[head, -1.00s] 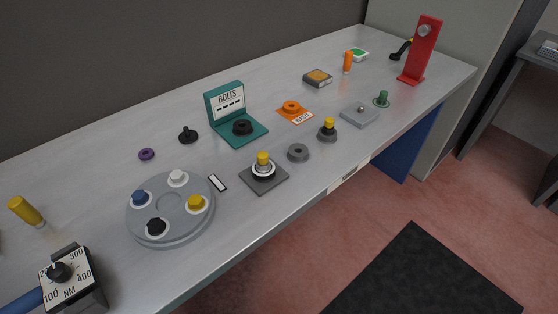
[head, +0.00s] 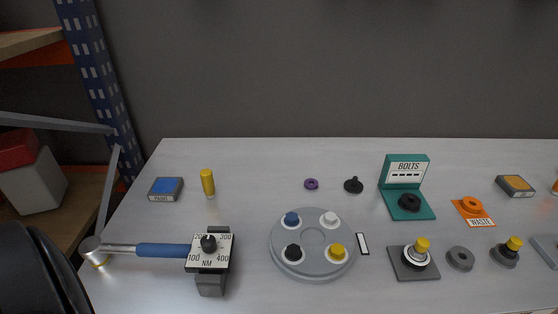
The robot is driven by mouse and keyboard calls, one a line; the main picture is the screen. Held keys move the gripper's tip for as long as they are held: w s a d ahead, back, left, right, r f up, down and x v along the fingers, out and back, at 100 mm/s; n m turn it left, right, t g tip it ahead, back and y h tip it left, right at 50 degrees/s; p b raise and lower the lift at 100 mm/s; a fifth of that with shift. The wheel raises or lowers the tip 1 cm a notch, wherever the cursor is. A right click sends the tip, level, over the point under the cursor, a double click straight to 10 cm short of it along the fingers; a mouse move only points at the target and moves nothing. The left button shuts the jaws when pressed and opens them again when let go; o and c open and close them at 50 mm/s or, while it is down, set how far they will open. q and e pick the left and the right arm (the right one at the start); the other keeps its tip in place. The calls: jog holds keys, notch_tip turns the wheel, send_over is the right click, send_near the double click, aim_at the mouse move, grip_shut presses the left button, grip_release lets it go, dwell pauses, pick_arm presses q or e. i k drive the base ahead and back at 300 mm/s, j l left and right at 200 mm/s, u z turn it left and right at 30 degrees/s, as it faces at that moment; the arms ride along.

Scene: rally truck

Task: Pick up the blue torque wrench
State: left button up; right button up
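The blue torque wrench (head: 162,250) lies near the left end of the workbench. It has a blue grip, a bare metal shaft and a round metal head at its left end. The right end of its grip meets a dark block with a white dial plate (head: 222,259) marked 100 to 400 NM and a black knob. I cannot tell how the grip sits in or against that block. Neither of my grippers is in view.
A grey round tray (head: 313,274) with coloured caps stands right of the dial block. A yellow cylinder (head: 207,182) and a blue-topped box (head: 166,188) stand behind the wrench. A large black rounded object (head: 38,265) fills the lower left, near the wrench head.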

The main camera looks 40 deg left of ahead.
aim_at(93, 249)
jog(key=u, duration=2.2)
